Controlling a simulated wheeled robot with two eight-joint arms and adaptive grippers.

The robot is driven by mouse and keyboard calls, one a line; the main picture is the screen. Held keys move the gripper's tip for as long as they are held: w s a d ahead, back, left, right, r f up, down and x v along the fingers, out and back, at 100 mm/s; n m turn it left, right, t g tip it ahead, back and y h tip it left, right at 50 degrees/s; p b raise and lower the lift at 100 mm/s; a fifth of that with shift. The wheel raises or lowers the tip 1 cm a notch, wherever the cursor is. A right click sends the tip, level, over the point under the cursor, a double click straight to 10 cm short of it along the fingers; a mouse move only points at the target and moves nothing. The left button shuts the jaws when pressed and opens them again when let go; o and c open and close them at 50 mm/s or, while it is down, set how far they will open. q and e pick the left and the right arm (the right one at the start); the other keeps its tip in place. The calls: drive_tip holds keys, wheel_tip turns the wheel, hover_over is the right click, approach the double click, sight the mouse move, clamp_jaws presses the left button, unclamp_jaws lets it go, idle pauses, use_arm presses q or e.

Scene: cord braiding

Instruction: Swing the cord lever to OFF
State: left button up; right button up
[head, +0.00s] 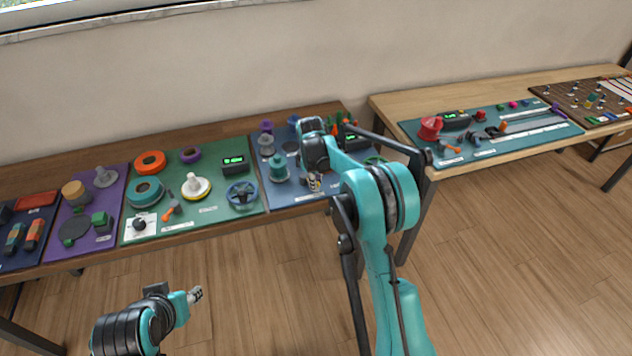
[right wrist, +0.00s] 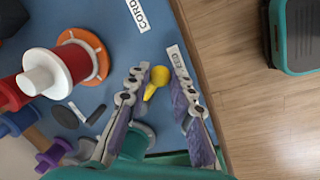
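A small lever with a yellow knob (right wrist: 155,81) stands on the blue mat (right wrist: 205,98) in the right wrist view. My right gripper (right wrist: 160,66) is open, with one finger on each side of the yellow knob. The knob is close to the left finger, and I cannot tell if they touch. In the head view my right gripper (head: 314,183) is low over the blue mat's front part and hides the lever. No ON or OFF mark is readable. My left gripper (head: 195,294) is in front of the table, away from the mats; its fingers are too small to judge.
In the right wrist view a red spool (right wrist: 62,66) with an orange flange stands left of the gripper, with blue and purple parts below it. Labels reading CORD (right wrist: 138,14) and END (right wrist: 179,57) lie near the mat's edge. Other mats with parts fill the table left.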

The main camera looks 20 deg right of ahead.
clamp_jaws()
drive_tip(key=shift+a, duration=0.1)
drive_tip(key=m, duration=0.1)
drive_tip(key=a+m, duration=0.1)
drive_tip(key=m+p, duration=0.1)
drive_tip(key=shift+s+a+m+g+h, duration=0.3)
drive_tip(key=a+m+p, duration=0.1)
drive_tip(key=m, duration=0.1)
drive_tip(key=shift+s+a+m, duration=0.1)
drive_tip(key=shift+a+m, duration=0.05)
drive_tip(key=shift+m, duration=0.25)
drive_tip(key=m, duration=0.1)
drive_tip(key=a+m+g, duration=0.1)
drive_tip(key=m, duration=0.1)
drive_tip(key=shift+w+a+p, duration=0.2)
drive_tip(key=shift+a+p, duration=0.1)
drive_tip(key=shift+p, duration=0.1)
drive_tip(key=shift+w+a+m+g+p, duration=0.2)
drive_tip(key=shift+a+m, duration=0.15)
drive_tip(key=shift+m, duration=0.5)
drive_tip(key=shift+w+a+m+g+p, duration=0.15)
drive_tip(key=shift+a+m, duration=0.2)
drive_tip(key=shift+m, duration=0.5)
